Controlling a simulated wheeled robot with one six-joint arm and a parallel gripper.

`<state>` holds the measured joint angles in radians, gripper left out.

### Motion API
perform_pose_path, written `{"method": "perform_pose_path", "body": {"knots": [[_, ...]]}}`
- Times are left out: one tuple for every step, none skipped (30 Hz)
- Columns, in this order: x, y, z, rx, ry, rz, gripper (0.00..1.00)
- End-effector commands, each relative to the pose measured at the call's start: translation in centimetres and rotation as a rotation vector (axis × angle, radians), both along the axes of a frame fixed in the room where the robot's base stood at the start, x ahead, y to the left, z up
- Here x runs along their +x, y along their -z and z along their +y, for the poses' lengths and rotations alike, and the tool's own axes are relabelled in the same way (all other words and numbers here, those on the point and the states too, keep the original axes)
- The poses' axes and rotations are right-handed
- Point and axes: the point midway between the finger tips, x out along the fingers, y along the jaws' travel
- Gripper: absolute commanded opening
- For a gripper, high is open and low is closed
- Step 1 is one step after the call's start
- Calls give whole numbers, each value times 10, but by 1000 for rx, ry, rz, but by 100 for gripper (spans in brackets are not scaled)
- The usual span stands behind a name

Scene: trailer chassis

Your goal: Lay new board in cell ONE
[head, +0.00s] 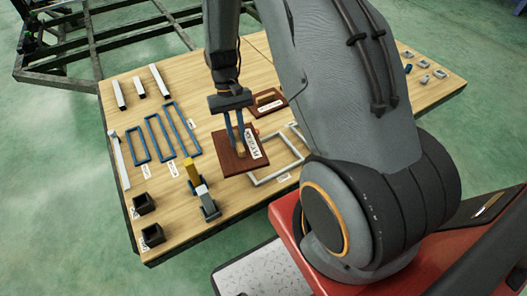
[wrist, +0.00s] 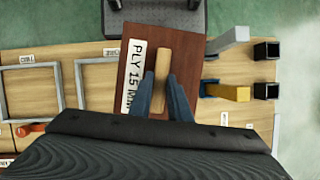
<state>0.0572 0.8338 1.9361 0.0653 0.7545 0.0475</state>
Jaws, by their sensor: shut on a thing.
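My gripper (head: 238,150) is shut on the pale wooden handle (wrist: 161,72) of a dark red-brown board (head: 236,165). The board's white label reads "PLY 15 MM" in the wrist view. My blue fingers (wrist: 163,95) stand on both sides of the handle. The board (wrist: 187,50) looks held above the table, reaching past its edge in the wrist view; its exact height is unclear. Grey rectangular frames (wrist: 100,63) lie beside it at the left. One grey frame (head: 297,135) shows right of the board in the head view. A small "CELL" label (wrist: 27,59) is only partly readable.
A second brown board with a handle (head: 267,102) lies behind the held one. Blue frames (head: 157,138), grey bars (head: 119,95), black boxes (head: 145,204) and a yellow-and-grey piece (head: 194,176) lie left. A dark metal chassis (head: 105,40) stands beyond the table.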

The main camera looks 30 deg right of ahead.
Motion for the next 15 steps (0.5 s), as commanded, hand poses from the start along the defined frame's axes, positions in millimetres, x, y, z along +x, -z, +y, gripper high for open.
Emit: {"method": "perform_pose_path", "body": {"knots": [[0,7,-11,2,99,-3,0],[1,11,-17,5,171,-5,0],[2,16,-26,6,274,-8,0],[3,20,-32,6,356,-10,0],[4,24,-39,7,442,-11,0],[5,29,-49,8,556,-12,0],[6,32,-57,8,639,-12,0],[7,36,-64,7,720,-12,0],[8,40,-75,7,825,-10,0],[9,42,-82,7,899,-10,0],[10,45,-90,6,970,-7,0],[10,48,-99,5,1056,-4,0],[11,50,-106,5,1113,-3,0],[11,52,-111,4,1167,-1,0],[11,54,-118,4,1227,3,0]]}}
